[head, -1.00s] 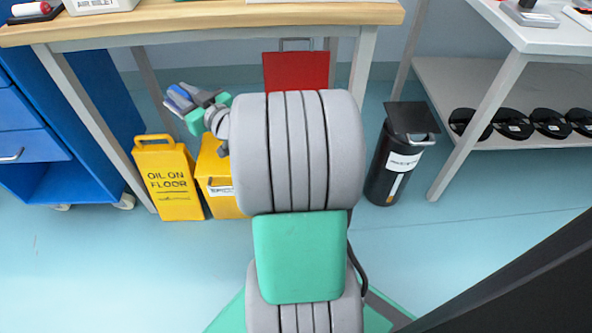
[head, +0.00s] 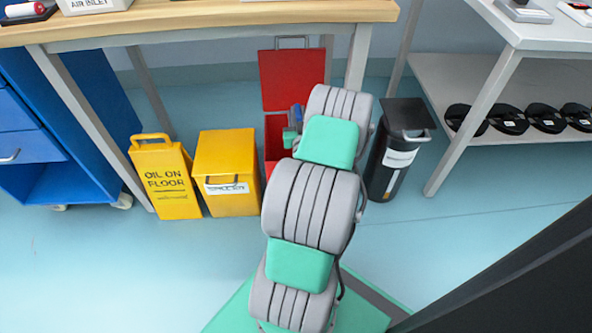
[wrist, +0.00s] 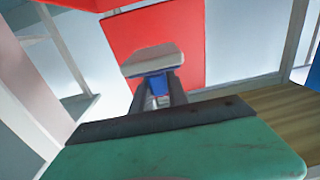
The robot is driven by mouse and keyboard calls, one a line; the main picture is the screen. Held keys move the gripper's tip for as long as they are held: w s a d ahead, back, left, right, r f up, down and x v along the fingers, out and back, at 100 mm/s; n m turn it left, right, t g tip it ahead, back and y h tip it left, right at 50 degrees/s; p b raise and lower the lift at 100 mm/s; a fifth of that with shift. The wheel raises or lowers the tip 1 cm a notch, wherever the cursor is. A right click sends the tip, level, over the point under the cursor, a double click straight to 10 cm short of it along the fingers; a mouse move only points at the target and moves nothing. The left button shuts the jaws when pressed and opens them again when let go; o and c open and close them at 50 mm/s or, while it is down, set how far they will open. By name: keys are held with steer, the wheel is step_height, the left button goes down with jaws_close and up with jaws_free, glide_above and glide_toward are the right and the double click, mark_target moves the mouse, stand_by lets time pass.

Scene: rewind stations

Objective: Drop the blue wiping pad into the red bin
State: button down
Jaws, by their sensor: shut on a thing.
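The red bin (head: 273,150) stands on the floor under the wooden bench, its red lid (head: 291,80) raised upright behind it. My arm hides much of the bin's right side and opening. My gripper (head: 294,130) is at the bin's opening, in front of the lid, mostly hidden by my arm. The blue wiping pad (head: 297,114) shows only as a small blue patch there. In the wrist view, my gripper (wrist: 160,90) is shut on the blue pad (wrist: 158,84), with a pale grey flat part beyond it.
A yellow bin (head: 226,165) and a yellow oil sign (head: 164,180) stand left of the red bin. A black bin (head: 393,155) stands close on the right. The bench top (head: 200,27) overhangs behind. Open floor lies in front.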

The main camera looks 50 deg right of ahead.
step_height(320, 180, down, 4)
steer(key=shift+r+b, duration=0.2)
steer(key=shift+b, duration=0.7)
steer(key=c, duration=1.2)
jaws_free()
steer(key=v, duration=0.8)
steer(key=shift+b, duration=0.3)
steer(key=shift+d, duration=0.1)
